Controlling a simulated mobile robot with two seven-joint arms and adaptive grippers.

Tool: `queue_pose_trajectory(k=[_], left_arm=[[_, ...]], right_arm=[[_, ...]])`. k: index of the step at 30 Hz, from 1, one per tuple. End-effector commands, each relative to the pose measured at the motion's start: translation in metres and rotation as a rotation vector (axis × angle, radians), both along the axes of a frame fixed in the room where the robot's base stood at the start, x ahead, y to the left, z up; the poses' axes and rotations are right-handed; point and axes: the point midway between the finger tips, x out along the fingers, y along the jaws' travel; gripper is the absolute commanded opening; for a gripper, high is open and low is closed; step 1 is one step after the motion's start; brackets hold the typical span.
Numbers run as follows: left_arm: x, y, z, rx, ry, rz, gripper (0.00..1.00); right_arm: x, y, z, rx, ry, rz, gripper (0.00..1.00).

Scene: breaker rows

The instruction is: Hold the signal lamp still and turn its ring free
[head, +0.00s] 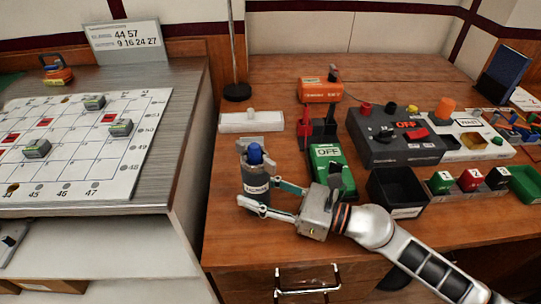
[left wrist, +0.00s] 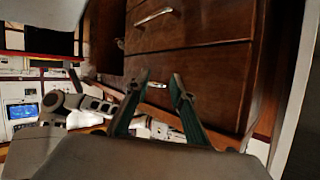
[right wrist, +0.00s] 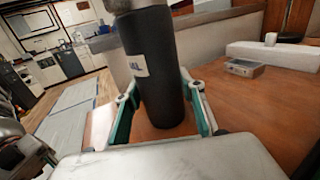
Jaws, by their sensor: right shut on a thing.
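The signal lamp (head: 256,186) stands upright near the left edge of the wooden desk. It has a dark labelled body, a lighter grey ring (head: 244,167) around its upper part and a blue top (head: 255,153). My right gripper (head: 259,198) reaches in from the right and is shut on the dark body, below the ring. The body (right wrist: 154,75) stands between its fingers in the right wrist view, where the top is cut off. My left gripper (left wrist: 163,78) is open and empty in front of wooden drawers; the head view does not show it.
A white block (head: 251,122) lies behind the lamp. A green OFF box (head: 330,165), a black open bin (head: 396,190) and a dark grey OFF panel (head: 392,143) stand to the right.

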Motion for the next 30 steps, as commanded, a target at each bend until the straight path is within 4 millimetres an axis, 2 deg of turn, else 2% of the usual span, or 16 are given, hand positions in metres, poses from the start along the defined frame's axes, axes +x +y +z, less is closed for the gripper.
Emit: queue_pose_trajectory(k=[8,11,14,17,21,25,27,30], left_arm=[[0.021,-0.048,0.039,-0.037,-0.190,-0.083,0.24],[0.030,-0.069,0.060,-0.052,-0.283,-0.114,0.24],[0.041,-0.095,0.088,-0.073,-0.404,-0.145,0.24],[0.051,-0.125,0.128,-0.100,-0.567,-0.176,0.24],[0.060,-0.165,0.192,-0.133,-0.816,-0.197,0.24],[0.064,-0.194,0.250,-0.147,-1.049,-0.189,0.24],[0.071,-0.205,0.267,-0.108,-1.162,-0.176,0.24],[0.089,-0.217,0.278,-0.010,-1.308,-0.156,0.24]], right_arm=[[0.000,0.000,0.002,0.001,-0.002,0.000,0.00],[0.000,0.000,0.002,0.002,-0.002,0.000,0.00],[0.000,0.000,0.002,0.002,-0.002,0.000,0.00],[0.000,0.000,0.002,0.002,-0.002,0.000,0.00],[0.000,0.000,0.002,0.002,-0.002,0.000,0.00],[0.000,0.000,0.002,0.002,-0.002,0.000,0.00],[0.000,0.000,0.002,0.002,-0.002,0.000,0.00],[0.000,0.000,0.002,0.002,-0.003,0.000,0.00]])
